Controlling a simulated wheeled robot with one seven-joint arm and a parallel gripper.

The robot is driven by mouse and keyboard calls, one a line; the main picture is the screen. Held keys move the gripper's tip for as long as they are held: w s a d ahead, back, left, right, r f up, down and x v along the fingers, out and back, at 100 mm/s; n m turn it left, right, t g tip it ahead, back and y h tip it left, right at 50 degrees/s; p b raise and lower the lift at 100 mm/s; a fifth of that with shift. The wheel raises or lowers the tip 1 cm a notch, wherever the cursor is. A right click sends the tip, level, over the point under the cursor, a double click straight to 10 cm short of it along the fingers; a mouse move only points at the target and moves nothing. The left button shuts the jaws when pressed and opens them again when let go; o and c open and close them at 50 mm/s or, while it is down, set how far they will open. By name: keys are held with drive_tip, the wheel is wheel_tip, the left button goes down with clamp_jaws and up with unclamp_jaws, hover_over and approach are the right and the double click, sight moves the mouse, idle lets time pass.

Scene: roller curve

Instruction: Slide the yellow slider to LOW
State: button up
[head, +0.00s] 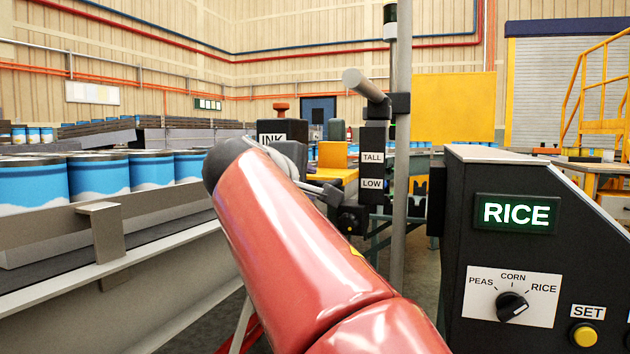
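A dark upright plate (373,168) on a grey post carries a white TALL label above a white LOW label. A yellow block (333,155) shows just left of this plate, about level with TALL. I cannot tell for sure that it is the yellow slider. My red arm reaches forward from the bottom centre and hides much of the area below and left of the block. My gripper (328,191) shows only as small dark parts past the arm, below the block and left of LOW. Its fingers are too hidden to tell their opening or any contact.
A black console (540,250) with a lit RICE sign, a dial and a yellow SET button (584,335) stands close on the right. A conveyor with blue cans (98,175) runs along the left. The grey post (401,200) rises beside the labelled plate.

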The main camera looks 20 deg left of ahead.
drive_tip(key=shift+x, duration=1.1)
drive_tip(key=shift+f, duration=0.1)
clamp_jaws()
